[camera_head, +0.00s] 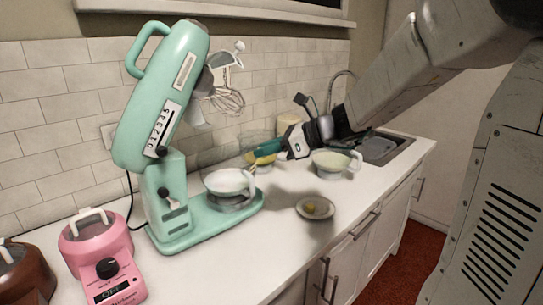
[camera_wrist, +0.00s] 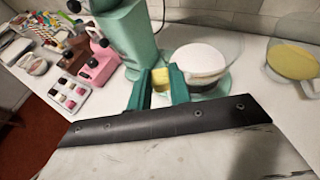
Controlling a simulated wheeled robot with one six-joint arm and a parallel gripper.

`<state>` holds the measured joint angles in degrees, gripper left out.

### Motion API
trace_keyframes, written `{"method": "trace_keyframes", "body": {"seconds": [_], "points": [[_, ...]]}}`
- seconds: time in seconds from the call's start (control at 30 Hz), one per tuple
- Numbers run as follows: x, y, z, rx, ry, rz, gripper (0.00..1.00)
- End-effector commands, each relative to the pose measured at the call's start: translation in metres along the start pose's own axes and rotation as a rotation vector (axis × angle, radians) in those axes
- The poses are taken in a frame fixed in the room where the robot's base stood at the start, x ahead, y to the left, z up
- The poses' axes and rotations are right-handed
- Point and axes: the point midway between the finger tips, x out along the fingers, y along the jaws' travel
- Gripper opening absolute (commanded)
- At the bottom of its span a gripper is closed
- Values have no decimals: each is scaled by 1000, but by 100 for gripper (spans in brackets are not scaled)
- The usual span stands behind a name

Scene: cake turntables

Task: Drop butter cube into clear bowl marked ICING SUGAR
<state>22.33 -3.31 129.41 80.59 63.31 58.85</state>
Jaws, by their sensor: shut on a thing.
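My gripper (camera_head: 266,148), with teal fingers, reaches left above the counter. In the wrist view my gripper (camera_wrist: 160,82) is shut on a yellow butter cube (camera_wrist: 161,88). In the head view I cannot clearly tell the cube from the yellow contents of a bowl (camera_head: 264,160) behind the fingers. A clear bowl with white contents (camera_head: 231,183) stands at the mixer, left of and below my gripper; it also shows in the wrist view (camera_wrist: 203,58), just beyond the fingers. No ICING SUGAR marking is readable on any bowl.
A mint stand mixer (camera_head: 165,110) with a raised head and whisk stands left. Another bowl (camera_head: 336,164) stands right, by the sink (camera_head: 382,150). A pink appliance (camera_head: 96,250) stands at front left.

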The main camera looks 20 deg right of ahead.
Motion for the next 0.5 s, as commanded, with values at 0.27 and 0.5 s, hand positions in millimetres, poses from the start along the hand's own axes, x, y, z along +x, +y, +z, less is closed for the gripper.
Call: {"method": "trace_keyframes", "body": {"seconds": [0.27,0.5], "points": [[9,-12,-4,15,1,-29,0],[34,-26,-3,13,1,-28,0]]}}
